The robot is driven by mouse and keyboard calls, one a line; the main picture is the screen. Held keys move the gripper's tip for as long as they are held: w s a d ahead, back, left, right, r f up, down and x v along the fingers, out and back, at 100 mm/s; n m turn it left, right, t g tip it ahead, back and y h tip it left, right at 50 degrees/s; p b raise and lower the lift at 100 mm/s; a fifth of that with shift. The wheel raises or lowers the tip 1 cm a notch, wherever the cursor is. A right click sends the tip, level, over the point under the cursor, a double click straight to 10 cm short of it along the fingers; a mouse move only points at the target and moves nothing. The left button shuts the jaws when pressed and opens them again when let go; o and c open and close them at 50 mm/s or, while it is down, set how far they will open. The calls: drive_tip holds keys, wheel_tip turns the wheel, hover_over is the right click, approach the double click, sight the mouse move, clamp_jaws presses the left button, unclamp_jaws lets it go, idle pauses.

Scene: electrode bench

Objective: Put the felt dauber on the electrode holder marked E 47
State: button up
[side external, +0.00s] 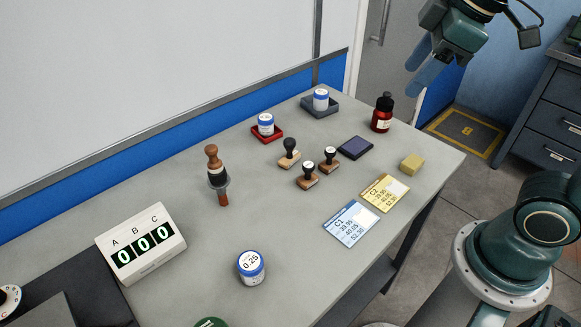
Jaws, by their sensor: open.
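No label reading E 47 is legible, so I cannot tell which thing is the electrode holder. The felt dauber cannot be named with certainty. A wooden-handled tool (213,158) with a black collar and a reddish-brown lower end stands at the left middle of the bench. Three small stamp-like pieces, a black-knobbed one on a pale base (289,154) and two on brown bases (308,177) (329,160), stand mid-bench. My gripper (420,75) is open and empty, high above the far right end of the bench, apart from everything on it.
Blue-lidded jars sit in a red tray (267,138) and a grey tray (320,110). Near them are a dark pad (355,147), a dark red bottle (382,114) and a yellow block (412,164). Printed cards (351,223), a 0.25 jar (251,267) and a display (141,243) stand nearer.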

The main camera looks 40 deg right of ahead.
drive_tip(key=s+d+f+m+t, duration=0.1)
drive_tip(key=s+d+f+m, duration=0.1)
drive_tip(key=s+f+m, duration=0.2)
drive_tip(key=shift+s+d+f+m, duration=0.2)
drive_tip(key=shift+s+f+m, duration=0.1)
drive_tip(key=shift+s+m, duration=1.15)
